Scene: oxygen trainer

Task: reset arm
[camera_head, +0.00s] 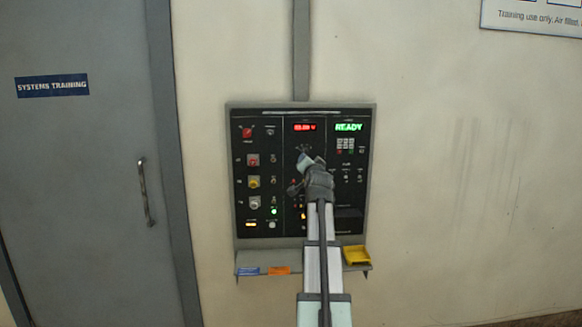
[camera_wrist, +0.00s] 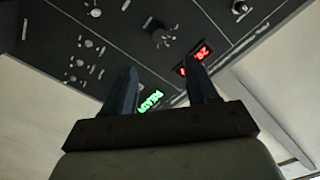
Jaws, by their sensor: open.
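My gripper (camera_head: 303,160) is in front of the middle of the black control panel (camera_head: 240,215) on the wall. In the wrist view my gripper (camera_wrist: 163,88) has its two dark fingers apart with nothing between them, pointing at the panel (camera_wrist: 115,40). The panel's green READY display (camera_head: 348,127) and red number display (camera_head: 304,127) are lit. They also show near the fingers in the wrist view, the green display (camera_wrist: 150,101) and the red display (camera_wrist: 195,60). My arm hides part of the panel's lower middle. Whether the fingers touch the panel cannot be told.
A shelf (camera_head: 307,267) under the panel holds a yellow tray (camera_head: 356,255) and blue and orange labels. A grey door (camera_head: 85,180) with a handle (camera_head: 146,192) is at left. A sign (camera_head: 535,17) hangs upper right. The wall right of the panel is bare.

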